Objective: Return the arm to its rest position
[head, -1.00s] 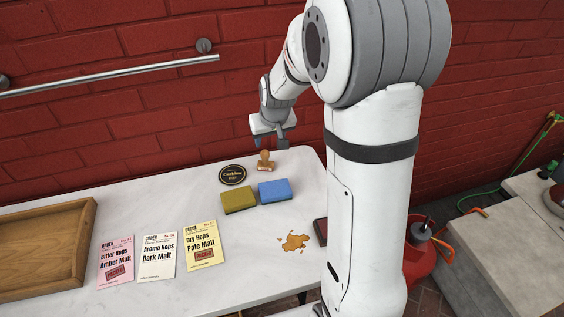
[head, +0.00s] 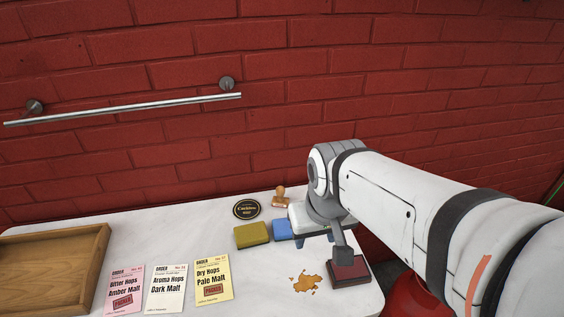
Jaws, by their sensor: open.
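My gripper (head: 328,238) is at the right part of the white table, beyond the dark red ink pad (head: 348,272) in the picture and right of the blue sponge (head: 282,230). Its white body partly covers the sponge's right side. The jaws are open and mostly hidden by my own wrist; I see nothing held in them. My arm reaches in from the lower right, bent at the grey joint near the table's right end. A wooden-handled stamp (head: 281,197) stands at the back, apart from the gripper.
A green sponge (head: 252,235), a round black coaster (head: 247,208) and an orange-brown spill (head: 304,283) are on the table (head: 150,232). Pink (head: 125,290), white (head: 166,289) and yellow (head: 213,280) order cards lie in front. A wooden tray (head: 98,262) is left; a metal rail (head: 130,108) crosses the brick wall.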

